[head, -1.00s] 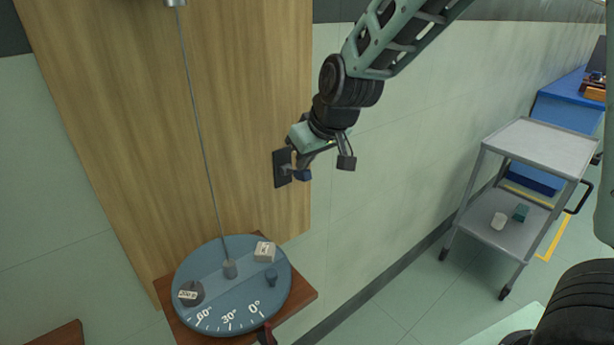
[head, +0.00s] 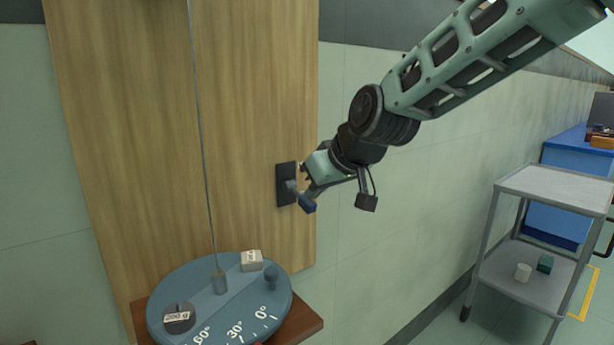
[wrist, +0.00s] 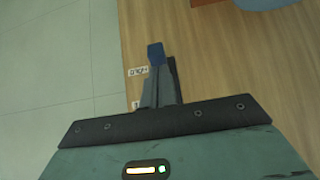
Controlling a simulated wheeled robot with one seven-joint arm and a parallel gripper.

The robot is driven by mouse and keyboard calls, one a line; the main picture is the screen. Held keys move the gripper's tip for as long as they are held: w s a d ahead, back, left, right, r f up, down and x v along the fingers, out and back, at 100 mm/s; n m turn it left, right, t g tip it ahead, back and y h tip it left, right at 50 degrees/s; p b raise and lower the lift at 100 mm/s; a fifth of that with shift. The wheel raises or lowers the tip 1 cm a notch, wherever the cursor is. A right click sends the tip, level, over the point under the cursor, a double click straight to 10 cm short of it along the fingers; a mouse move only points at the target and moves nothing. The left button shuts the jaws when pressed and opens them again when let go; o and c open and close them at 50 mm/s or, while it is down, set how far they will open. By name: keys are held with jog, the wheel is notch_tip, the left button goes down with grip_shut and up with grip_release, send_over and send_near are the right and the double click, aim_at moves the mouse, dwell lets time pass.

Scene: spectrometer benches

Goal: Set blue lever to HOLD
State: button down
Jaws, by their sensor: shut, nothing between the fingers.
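The blue lever (head: 308,203) sticks out from a dark plate (head: 286,184) on the wooden panel, its blue end out and low on the plate's right side. My gripper (head: 307,180) is shut and empty, right by the lever; whether it touches I cannot tell. In the wrist view the lever's blue end (wrist: 156,53) shows beyond my gripper's dark front bar, which hides the lower part. A small white label (wrist: 138,71) lies beside the blue end, its text too small to read surely. A second label (wrist: 137,104) is mostly hidden.
A round blue dial table (head: 219,303) with weights and a hanging rod stands on a wooden shelf below the lever. A grey cart (head: 556,188) stands at the right, before a blue bench (head: 556,221). Open floor lies between wall and cart.

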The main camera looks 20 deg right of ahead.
jog(key=shift+r, duration=0.1)
jog(key=shift+r+p, duration=0.1)
jog(key=shift+p, duration=0.25)
jog(key=shift+r+p, duration=0.5)
jog(key=shift+r, duration=0.15)
